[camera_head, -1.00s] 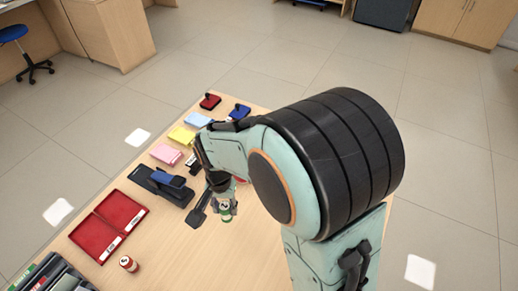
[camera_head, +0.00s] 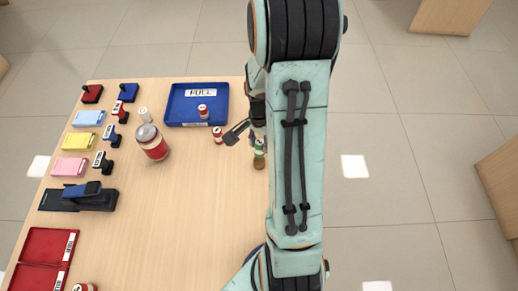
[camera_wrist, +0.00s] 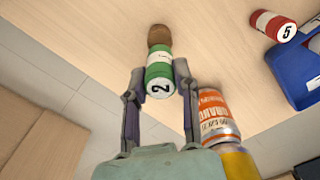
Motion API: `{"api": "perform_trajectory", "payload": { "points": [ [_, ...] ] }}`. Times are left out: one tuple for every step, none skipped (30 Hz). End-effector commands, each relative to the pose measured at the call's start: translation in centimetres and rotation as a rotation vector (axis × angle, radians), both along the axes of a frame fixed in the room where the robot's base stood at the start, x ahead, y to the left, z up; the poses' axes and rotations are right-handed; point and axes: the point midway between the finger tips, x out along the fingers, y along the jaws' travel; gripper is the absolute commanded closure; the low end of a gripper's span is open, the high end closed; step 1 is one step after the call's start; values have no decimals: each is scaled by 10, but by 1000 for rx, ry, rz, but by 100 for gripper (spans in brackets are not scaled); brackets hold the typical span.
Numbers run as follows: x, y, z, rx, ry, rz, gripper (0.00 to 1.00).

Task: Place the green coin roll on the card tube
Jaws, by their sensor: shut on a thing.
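My gripper (camera_wrist: 160,72) is shut on the green coin roll (camera_wrist: 158,62), a green and white cylinder marked 2. In the head view the green roll (camera_head: 260,148) is beside my arm, which partly hides the gripper. The brown card tube (camera_wrist: 159,35) stands just past the roll's far end in the wrist view. In the head view the tube (camera_head: 259,163) shows directly below the roll. The two look in line and very close; I cannot tell whether they touch.
An orange and white can (camera_wrist: 219,115) is close beside my right finger in the wrist view. A blue tray (camera_head: 175,117) holds a red roll (camera_head: 203,111); another red roll (camera_head: 218,135) stands nearby. A red-labelled bottle (camera_head: 152,142) is further left. The front middle tabletop is clear.

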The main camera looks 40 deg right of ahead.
Motion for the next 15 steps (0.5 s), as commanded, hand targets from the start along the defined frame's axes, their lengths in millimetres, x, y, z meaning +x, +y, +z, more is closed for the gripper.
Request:
{"api": "perform_trajectory", "payload": {
  "points": [
    [-1, 1, -9, 3, 4, 0, 100],
    [-1, 1, -14, 4, 4, 0, 100],
    [-1, 0, -20, 3, 4, 0, 100],
    [-1, 0, -23, 3, 4, 0, 100],
    [-1, 0, -26, 2, 4, 0, 100],
    [-1, 0, -29, 1, 2, 0, 100],
    [0, 0, -30, 0, 2, 0, 100],
    [0, 0, -30, 0, 1, 0, 100],
    [0, 0, -30, 0, 1, 0, 100],
    [0, 0, -30, -1, 1, 0, 100],
    [0, 0, -30, -1, 1, 0, 100],
    [0, 0, -30, 0, 1, 0, 100],
    [0, 0, -30, 0, 1, 0, 100],
    [0, 0, -30, 0, 1, 1, 100],
    [0, 0, -30, 0, 1, 1, 100]
  ]
}}
